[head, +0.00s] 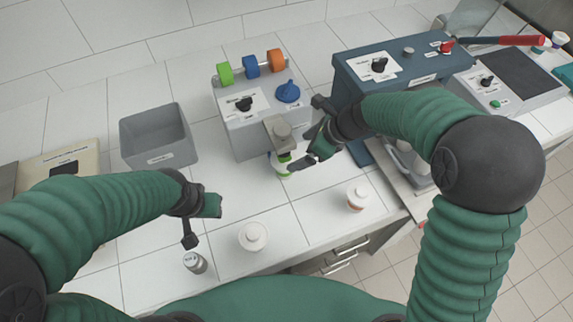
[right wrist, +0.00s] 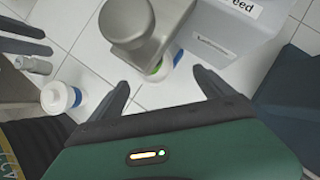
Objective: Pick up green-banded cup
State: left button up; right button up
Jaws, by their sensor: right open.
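The green-banded cup (head: 281,165) is white and stands under the grey spout of the filler machine. In the right wrist view the cup (right wrist: 158,68) is mostly hidden by the spout, with a little of its green band showing. My right gripper (head: 304,160) is open, close to the cup on its right side in the head view. In the right wrist view the open jaws (right wrist: 163,88) are empty, with the cup ahead between the finger directions. My left gripper (head: 200,223) is open and empty over the counter at the left.
The spout (head: 281,131) overhangs the cup. The filler machine (head: 240,110) stands behind it. A white cup (head: 252,237), an orange-banded cup (head: 357,198) and a small metal cylinder (head: 195,262) stand in front. A grey bin (head: 158,137) is at left, a blue machine (head: 350,85) at right.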

aim_at(289, 158)
jog(key=a+f, duration=0.3)
jog(key=a, duration=0.1)
jog(key=shift+s+a+f, duration=0.1)
jog(key=shift+f, duration=0.6)
jog(key=shift+w+d+f, duration=0.15)
jog(key=shift+w+d, duration=0.2)
jog(key=shift+d, duration=0.05)
jog(key=shift+c, duration=0.6)
jog(key=shift+s+a, duration=0.15)
jog(key=shift+a, duration=0.3)
jog(key=c, duration=1)
jog(key=shift+d, duration=0.25)
grip_shut()
